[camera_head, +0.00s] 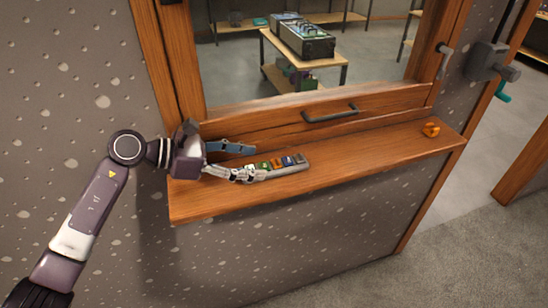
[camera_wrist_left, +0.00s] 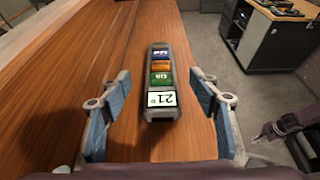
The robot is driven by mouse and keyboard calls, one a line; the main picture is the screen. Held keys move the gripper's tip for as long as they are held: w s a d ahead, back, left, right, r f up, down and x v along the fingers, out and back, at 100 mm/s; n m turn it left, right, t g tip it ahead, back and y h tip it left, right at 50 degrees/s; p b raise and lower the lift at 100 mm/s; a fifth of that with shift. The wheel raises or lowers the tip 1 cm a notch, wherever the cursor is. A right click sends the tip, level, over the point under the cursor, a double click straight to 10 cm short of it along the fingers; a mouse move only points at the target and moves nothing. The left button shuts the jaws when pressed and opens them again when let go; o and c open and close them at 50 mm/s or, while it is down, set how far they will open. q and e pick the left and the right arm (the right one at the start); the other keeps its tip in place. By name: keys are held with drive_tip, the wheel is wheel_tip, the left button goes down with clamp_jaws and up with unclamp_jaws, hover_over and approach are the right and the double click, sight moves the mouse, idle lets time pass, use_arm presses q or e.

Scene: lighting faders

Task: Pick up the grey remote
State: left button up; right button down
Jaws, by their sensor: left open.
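The grey remote (camera_head: 289,165) lies on the wooden sill, with coloured buttons and a small white display along its top. In the left wrist view the remote (camera_wrist_left: 161,84) points away from me, its display end nearest, showing "21°". My left gripper (camera_head: 236,161) is open at the remote's left end in the head view. In the left wrist view the blue-padded fingers (camera_wrist_left: 161,108) stand on either side of the remote's near end, with gaps on both sides.
The wooden sill (camera_head: 350,165) runs below a window with a handled frame (camera_head: 331,113). A small orange object (camera_head: 430,130) sits at its right end. A table with a black device (camera_head: 306,38) stands beyond the glass.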

sight(272, 164)
use_arm(q)
drive_tip(key=d+p, duration=0.1)
drive_tip(key=d, duration=0.1)
drive_tip(key=d+p, duration=0.1)
drive_tip(key=shift+w+d+f+p, duration=0.25)
drive_tip(key=shift+d+f+p, duration=0.1)
drive_tip(key=shift+w+d+f+p, duration=0.55)
drive_tip(key=shift+d+f, duration=0.2)
drive_tip(key=shift+d, duration=0.15)
drive_tip(key=shift+w+d+f, duration=0.15)
drive_tip(key=shift+d+f, duration=0.05)
drive_tip(key=shift+d, duration=0.1)
drive_tip(key=shift+a, duration=0.1)
drive_tip(key=c, duration=1.1)
drive_tip(key=shift+c, duration=1.3)
use_arm(e)
drive_tip(key=shift+g, duration=0.3)
drive_tip(key=s+r, duration=0.3)
drive_tip(key=s, duration=0.1)
drive_tip(key=shift+s+d+r, duration=0.15)
drive_tip(key=shift+d+r, duration=0.05)
drive_tip(key=shift+r, duration=0.2)
